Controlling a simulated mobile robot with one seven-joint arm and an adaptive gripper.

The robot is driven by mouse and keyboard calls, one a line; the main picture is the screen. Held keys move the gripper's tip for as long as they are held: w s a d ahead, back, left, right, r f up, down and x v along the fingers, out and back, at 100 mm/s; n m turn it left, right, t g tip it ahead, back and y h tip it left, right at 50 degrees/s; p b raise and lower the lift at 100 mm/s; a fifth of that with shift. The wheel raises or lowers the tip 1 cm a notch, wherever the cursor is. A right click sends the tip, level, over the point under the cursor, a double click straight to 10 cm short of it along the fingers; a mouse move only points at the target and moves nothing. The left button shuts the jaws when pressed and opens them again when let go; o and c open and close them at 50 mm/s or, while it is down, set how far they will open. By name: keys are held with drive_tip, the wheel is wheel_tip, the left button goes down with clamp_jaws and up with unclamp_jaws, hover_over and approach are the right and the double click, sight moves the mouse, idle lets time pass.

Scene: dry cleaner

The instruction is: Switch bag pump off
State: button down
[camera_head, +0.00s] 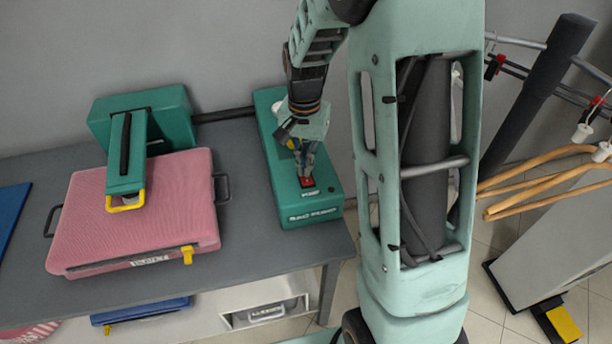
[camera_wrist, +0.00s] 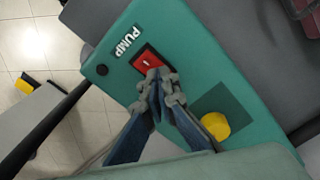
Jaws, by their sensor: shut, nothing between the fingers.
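The bag pump (camera_head: 312,208) is a green box at the right end of the grey table in the head view. In the wrist view its green top (camera_wrist: 130,75) carries a white PUMP label (camera_wrist: 127,41) beside a red rocker switch (camera_wrist: 148,61). The red switch also shows in the head view (camera_head: 306,182). My gripper (camera_head: 305,174) is shut and empty, pointing down over the pump. In the wrist view its fingertips (camera_wrist: 158,82) are at the lower edge of the switch and cover part of it. I cannot tell whether they touch it or which way the rocker is tipped.
A pink padded board (camera_head: 130,220) with a yellow latch lies left of the pump, under a green press arm (camera_head: 127,165). A dark pipe (camera_head: 222,115) joins the press to the pump. Wooden hangers (camera_head: 530,175) hang at the right. The table front near the pump is clear.

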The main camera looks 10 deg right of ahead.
drive_tip(key=shift+r+p, duration=2.45)
drive_tip(key=shift+r, duration=1.05)
drive_tip(key=shift+f, duration=0.1)
